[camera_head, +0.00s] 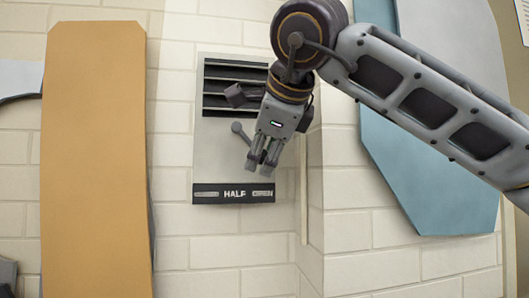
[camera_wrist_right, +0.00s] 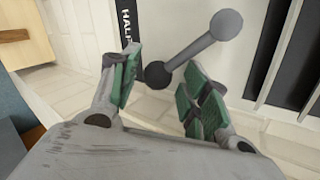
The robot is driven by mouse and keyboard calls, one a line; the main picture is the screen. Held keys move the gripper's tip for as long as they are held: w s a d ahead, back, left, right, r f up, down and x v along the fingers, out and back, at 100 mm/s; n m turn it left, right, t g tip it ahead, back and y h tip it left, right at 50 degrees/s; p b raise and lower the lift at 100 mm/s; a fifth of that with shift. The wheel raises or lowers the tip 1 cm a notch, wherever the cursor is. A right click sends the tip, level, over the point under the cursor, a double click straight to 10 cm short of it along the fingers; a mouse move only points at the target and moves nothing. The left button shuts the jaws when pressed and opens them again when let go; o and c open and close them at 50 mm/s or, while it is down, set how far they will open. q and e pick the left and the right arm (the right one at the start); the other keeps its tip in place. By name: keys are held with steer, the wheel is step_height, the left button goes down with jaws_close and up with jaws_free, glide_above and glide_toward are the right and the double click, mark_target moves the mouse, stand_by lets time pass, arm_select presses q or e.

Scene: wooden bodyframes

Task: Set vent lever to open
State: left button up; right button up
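The vent (camera_head: 218,150) is a grey wall panel with dark slots between slats at its top and a black label strip (camera_head: 234,194) at its bottom. The word HALF reads at the strip's middle. The lever is a short rod with a round grey knob (camera_head: 237,127), tilted to the upper left. In the right wrist view the lever (camera_wrist_right: 192,47) runs from a dark ball up to a paler knob. My right gripper (camera_head: 259,168) is in front of the panel, with its green-padded fingers (camera_wrist_right: 162,60) apart. The lever's dark ball shows between them; contact is unclear. My left gripper is not seen.
A tan board (camera_head: 95,160) stands left of the vent against the pale brick wall. A blue panel (camera_head: 425,175) is to the right, beyond a wall corner. My right arm crosses the upper right. The wall below the vent is clear.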

steer(key=shift+d+f, duration=0.1)
stand_by(0.3)
steer(key=v, duration=1.2)
stand_by(0.6)
